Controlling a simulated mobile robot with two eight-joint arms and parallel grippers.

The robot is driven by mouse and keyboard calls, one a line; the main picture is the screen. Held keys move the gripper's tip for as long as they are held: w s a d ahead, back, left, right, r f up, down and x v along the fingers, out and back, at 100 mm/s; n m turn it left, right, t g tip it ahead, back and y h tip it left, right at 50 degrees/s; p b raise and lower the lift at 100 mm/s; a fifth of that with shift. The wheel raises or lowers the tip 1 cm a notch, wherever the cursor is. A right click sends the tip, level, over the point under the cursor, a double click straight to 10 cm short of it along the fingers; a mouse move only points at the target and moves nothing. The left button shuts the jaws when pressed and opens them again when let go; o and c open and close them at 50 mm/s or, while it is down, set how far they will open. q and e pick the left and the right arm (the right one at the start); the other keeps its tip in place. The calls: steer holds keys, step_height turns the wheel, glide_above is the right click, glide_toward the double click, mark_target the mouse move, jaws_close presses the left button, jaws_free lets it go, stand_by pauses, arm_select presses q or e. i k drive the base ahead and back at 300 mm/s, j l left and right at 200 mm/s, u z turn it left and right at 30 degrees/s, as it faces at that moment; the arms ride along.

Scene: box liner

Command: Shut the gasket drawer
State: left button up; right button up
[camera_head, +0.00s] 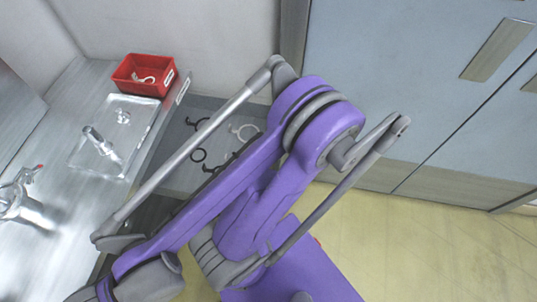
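The gasket drawer (178,168) stands open beside the metal counter, left of centre. Several black and white rings lie on its grey floor, some of them open hook-like shapes. A purple arm of mine with grey rods crosses in front of the drawer and hides its right and lower parts, including most of its front. No gripper fingers show in the picture. Both grippers are out of view or hidden behind the arm links.
A red bin (126,84) with white pieces and a clear lidded tray (143,119) sit on the metal counter (65,115). A metal tap-like fitting (14,196) stands at the left. Tall blue-grey cabinets (385,75) line the right. The yellow floor (410,245) at lower right is clear.

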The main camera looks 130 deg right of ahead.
mark_target(188, 177)
steer(key=z, duration=0.5)
steer(key=k+z, duration=0.15)
steer(key=z, duration=3.45)
steer(key=j+u, duration=0.1)
steer(key=j, duration=0.5)
